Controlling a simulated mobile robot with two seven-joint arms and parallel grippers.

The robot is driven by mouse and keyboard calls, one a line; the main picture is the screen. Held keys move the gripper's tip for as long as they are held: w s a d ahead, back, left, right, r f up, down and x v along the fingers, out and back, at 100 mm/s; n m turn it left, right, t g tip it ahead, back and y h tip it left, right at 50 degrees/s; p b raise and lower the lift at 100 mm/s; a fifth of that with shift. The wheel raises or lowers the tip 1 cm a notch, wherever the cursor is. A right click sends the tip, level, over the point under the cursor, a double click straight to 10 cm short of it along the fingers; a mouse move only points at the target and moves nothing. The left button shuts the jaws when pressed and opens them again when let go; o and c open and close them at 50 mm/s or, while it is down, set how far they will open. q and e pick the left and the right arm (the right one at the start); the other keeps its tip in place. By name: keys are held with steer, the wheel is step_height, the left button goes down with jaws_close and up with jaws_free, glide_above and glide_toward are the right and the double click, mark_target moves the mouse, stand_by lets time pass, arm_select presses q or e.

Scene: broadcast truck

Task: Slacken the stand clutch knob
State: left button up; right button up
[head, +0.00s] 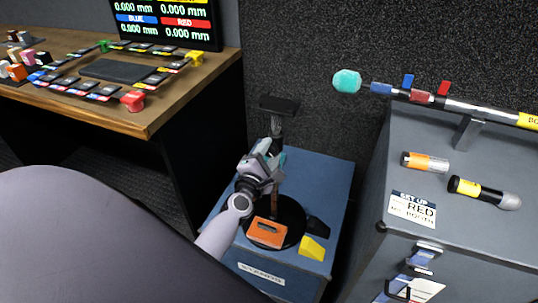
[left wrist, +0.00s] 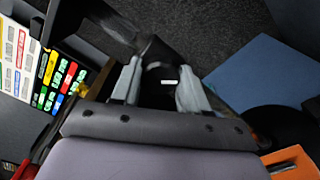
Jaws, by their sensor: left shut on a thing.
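The stand rises from a round black base (head: 290,236) on a blue box, with a dark flat top (head: 280,104) on a post. My left gripper (head: 262,160) reaches the post partway up, under the top. In the left wrist view its two grey fingers (left wrist: 160,84) close on a black knob (left wrist: 168,82) with a short white mark. The knob is mostly hidden by my gripper in the head view. My right gripper is not in view.
The blue box (head: 325,180) carries an orange block (head: 267,231) and a yellow wedge (head: 313,248) around the base. A wooden desk (head: 150,110) stands left. A grey cabinet (head: 490,190) with microphones and a boom pole (head: 465,106) stands close on the right.

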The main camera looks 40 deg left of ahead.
arm_select(q)
steer(key=shift+f+n, duration=0.1)
steer(key=shift+n, duration=1.6)
steer(key=shift+n+b, duration=0.3)
steer(key=o, duration=1.1)
steer(key=shift+c, duration=0.2)
